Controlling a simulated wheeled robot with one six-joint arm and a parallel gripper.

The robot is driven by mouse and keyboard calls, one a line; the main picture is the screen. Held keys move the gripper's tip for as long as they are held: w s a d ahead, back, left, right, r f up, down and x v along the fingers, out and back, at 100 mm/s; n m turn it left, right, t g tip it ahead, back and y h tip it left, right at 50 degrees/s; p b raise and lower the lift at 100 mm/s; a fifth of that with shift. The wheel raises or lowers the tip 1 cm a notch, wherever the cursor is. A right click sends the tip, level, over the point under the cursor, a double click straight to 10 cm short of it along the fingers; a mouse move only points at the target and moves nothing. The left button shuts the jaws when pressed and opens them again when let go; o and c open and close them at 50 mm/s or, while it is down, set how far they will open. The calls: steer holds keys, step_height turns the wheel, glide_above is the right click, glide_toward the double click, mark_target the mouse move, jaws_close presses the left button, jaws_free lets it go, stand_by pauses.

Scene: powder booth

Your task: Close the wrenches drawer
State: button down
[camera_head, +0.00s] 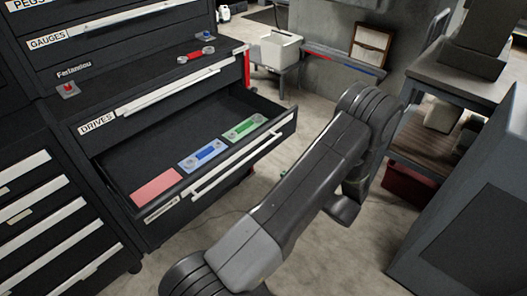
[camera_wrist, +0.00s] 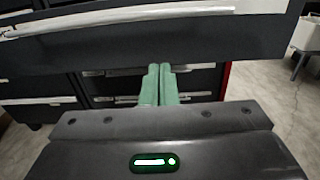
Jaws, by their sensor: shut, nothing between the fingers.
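One drawer (camera_head: 120,172) of the black cabinet stands pulled out below the drawer labelled DRIVES. A small label on its front is too small to read. Inside lie a pink panel, a blue panel and a green panel; small tools lie on the blue and green ones. In the wrist view my gripper (camera_wrist: 159,70) has its two green fingers shut together and empty. Their tips show just below a wide dark drawer front (camera_wrist: 150,48) with a pale handle (camera_wrist: 120,18); I cannot tell whether they touch. In the head view my arm hides most of the gripper.
The DRIVES drawer (camera_head: 97,123) and the GAUGES drawer (camera_head: 47,41) look shut. A white bin (camera_head: 281,50) stands behind. A workbench is at right.

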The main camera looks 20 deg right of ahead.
steer(key=p+x, duration=0.1)
steer(key=x, duration=0.5)
steer(key=p+x, duration=0.1)
steer(key=x, duration=0.6)
steer(key=shift+w+d, duration=0.1)
steer(key=shift+w, duration=0.3)
steer(key=b, duration=1.3)
glide_toward(204, 128)
steer(key=w+a+r, duration=0.1)
steer(key=w, duration=0.1)
steer(key=w+a+r, duration=0.1)
steer(key=w+r, duration=0.1)
steer(key=w, duration=0.1)
steer(key=w+a+r, duration=0.1)
steer(key=w, duration=0.2)
steer(key=shift+a+r, duration=0.25)
steer(key=shift+a, duration=0.05)
steer(key=shift+w+a+r, duration=0.1)
steer(key=shift+w+a, duration=0.05)
steer(key=shift+w, duration=0.4)
steer(key=shift+r, duration=0.2)
steer(key=shift+w+r, duration=0.1)
steer(key=shift+r, duration=0.05)
